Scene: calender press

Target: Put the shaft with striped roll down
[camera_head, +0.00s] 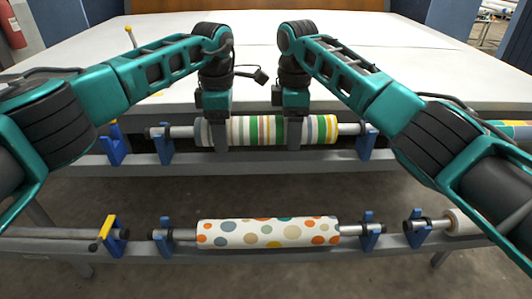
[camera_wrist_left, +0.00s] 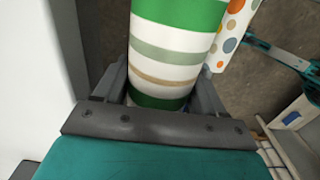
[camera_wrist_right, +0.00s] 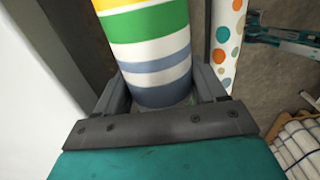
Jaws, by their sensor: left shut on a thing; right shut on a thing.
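The striped roll (camera_head: 262,130) lies level on its shaft (camera_head: 349,129), in green, yellow, grey and white bands. The shaft ends are at the two blue brackets (camera_head: 164,145) and (camera_head: 367,142) on the upper rail; I cannot tell whether the shaft rests in them. My left gripper (camera_head: 216,135) is shut around the left part of the roll, and my right gripper (camera_head: 294,133) around the right part. The roll also shows between the fingers in the left wrist view (camera_wrist_left: 168,50) and the right wrist view (camera_wrist_right: 150,45).
A dotted roll (camera_head: 268,232) lies on the lower rail between blue brackets. A paler roll (camera_head: 464,222) is at its right. A white table (camera_head: 250,60) stretches behind the rail. A blue bracket (camera_head: 114,146) stands left of the striped roll.

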